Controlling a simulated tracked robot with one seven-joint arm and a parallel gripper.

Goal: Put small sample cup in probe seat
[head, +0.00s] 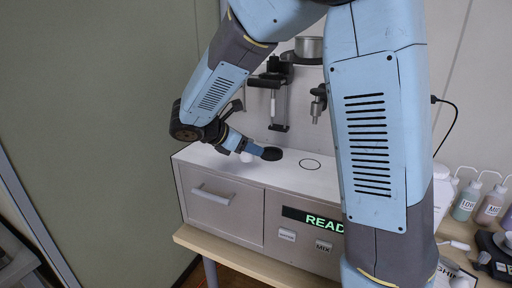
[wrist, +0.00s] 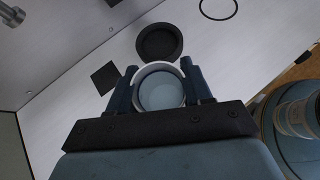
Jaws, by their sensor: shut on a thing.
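My gripper (wrist: 158,74) is shut on the small sample cup (wrist: 161,90), which has a white rim and a pale bluish inside. The cup sits upright between the two fingers. In the head view my gripper (head: 249,150) is low over the left part of the analyser's white top, and the cup is mostly hidden there. A black round seat (wrist: 159,42) with a raised rim lies just beyond the cup in the wrist view. It also shows as a black disc (head: 271,154) just right of my gripper. I cannot tell whether the cup touches the seat.
The analyser (head: 223,203) has a drawer at left and a lit display. A printed black circle (head: 311,164) lies right of the seat. A dark square (wrist: 105,78) is on the top. Instruments (head: 275,98) hang behind. Bottles (head: 466,200) stand at far right.

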